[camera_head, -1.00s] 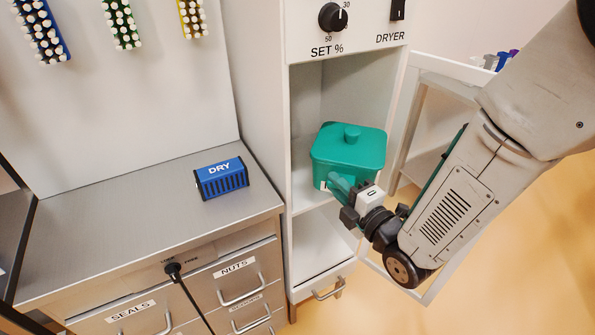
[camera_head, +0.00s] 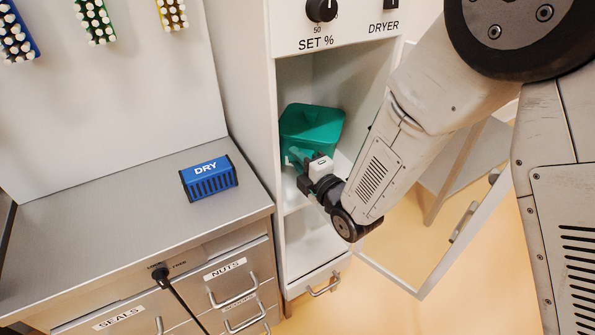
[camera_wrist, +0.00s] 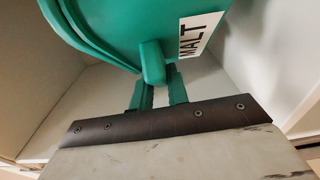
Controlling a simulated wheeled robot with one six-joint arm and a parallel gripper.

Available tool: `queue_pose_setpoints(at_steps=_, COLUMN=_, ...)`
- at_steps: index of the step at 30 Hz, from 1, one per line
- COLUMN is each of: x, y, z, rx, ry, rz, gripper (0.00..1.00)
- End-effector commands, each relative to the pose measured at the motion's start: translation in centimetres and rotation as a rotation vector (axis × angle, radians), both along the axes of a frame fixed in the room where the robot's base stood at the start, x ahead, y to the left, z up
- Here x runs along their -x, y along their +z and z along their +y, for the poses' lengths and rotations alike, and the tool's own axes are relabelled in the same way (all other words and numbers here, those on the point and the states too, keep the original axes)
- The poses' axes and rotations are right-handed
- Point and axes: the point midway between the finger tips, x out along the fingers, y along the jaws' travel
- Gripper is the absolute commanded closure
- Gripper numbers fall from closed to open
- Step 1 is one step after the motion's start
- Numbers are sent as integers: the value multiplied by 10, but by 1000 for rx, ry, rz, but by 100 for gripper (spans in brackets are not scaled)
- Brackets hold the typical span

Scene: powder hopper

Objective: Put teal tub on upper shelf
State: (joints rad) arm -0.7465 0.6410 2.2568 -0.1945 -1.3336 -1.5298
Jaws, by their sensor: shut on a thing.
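In the wrist view the tub (camera_wrist: 105,25) fills the top and carries a white label reading MALT. My gripper (camera_head: 298,158) reaches in from the right and is shut on the tub's front handle (camera_wrist: 152,62). The tub looks tilted in the head view. I cannot tell whether its base touches the shelf, as the arm and gripper hide part of it.
The cabinet door (camera_head: 436,262) stands open at the right, beside my arm. The cabinet's lower compartment (camera_head: 314,242) looks empty. A blue DRY block (camera_head: 209,180) sits on the steel counter (camera_head: 110,215) at the left. Cabinet side walls are close around the tub.

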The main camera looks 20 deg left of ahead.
Motion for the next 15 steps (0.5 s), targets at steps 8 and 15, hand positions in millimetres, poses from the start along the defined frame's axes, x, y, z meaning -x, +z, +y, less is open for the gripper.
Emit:
queue_pose_setpoints(at_steps=8, x=0, y=-21, z=-1, rx=1, ry=-1, rz=1, gripper=100)
queue_pose_setpoints(at_steps=15, x=-3, y=-45, z=0, rx=0, ry=-5, rz=-3, gripper=100)
